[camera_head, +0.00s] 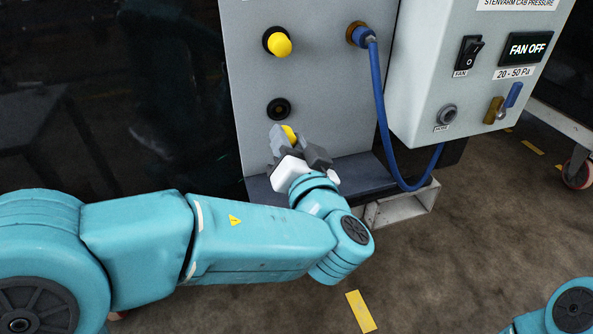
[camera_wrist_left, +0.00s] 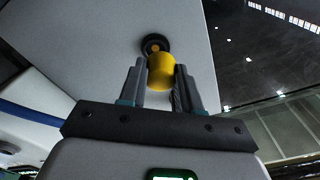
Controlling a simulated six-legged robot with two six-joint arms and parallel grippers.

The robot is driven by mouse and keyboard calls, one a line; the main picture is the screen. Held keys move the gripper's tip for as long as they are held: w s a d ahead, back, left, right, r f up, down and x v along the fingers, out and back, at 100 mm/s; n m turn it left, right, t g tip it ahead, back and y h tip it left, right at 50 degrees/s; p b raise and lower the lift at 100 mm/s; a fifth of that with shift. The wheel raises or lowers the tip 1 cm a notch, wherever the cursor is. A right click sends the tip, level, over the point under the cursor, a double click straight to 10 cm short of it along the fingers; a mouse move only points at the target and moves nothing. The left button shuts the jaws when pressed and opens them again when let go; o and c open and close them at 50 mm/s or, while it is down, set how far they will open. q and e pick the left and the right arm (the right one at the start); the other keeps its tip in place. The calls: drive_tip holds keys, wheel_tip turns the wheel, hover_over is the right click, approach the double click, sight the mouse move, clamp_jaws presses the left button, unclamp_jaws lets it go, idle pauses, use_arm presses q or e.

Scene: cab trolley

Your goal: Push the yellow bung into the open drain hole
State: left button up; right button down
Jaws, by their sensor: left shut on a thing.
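The yellow bung (camera_head: 290,133) is between the fingers of my left gripper (camera_head: 297,145), which is shut on it. It also shows in the left wrist view (camera_wrist_left: 161,70), with the left gripper's two fingers (camera_wrist_left: 160,85) on either side. The open drain hole (camera_head: 279,109) is a dark ring in the grey panel, just above the bung in the head view. In the left wrist view the dark hole (camera_wrist_left: 154,43) lies just beyond the bung, which overlaps its lower edge. Whether the bung touches the hole's rim cannot be told. My right gripper is not in view.
Another yellow bung (camera_head: 280,45) sits in an upper hole of the panel (camera_head: 325,85). A blue hose (camera_head: 378,95) runs from a port down the right side. A control box (camera_head: 470,85) with a fan switch (camera_head: 468,52) stands right. A dark ledge (camera_head: 360,175) lies below.

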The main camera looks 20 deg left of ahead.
sight(289, 129)
use_arm(q)
drive_tip(key=shift+s+d+r+m+t+h, duration=0.2)
drive_tip(key=shift+d+m+t+h, duration=0.15)
drive_tip(key=shift+d, duration=0.2)
drive_tip(key=shift+w+d+r, duration=0.1)
drive_tip(key=shift+d+r, duration=0.05)
drive_tip(key=shift+r, duration=0.05)
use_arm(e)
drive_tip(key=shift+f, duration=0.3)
use_arm(q)
drive_tip(key=shift+w, duration=0.1)
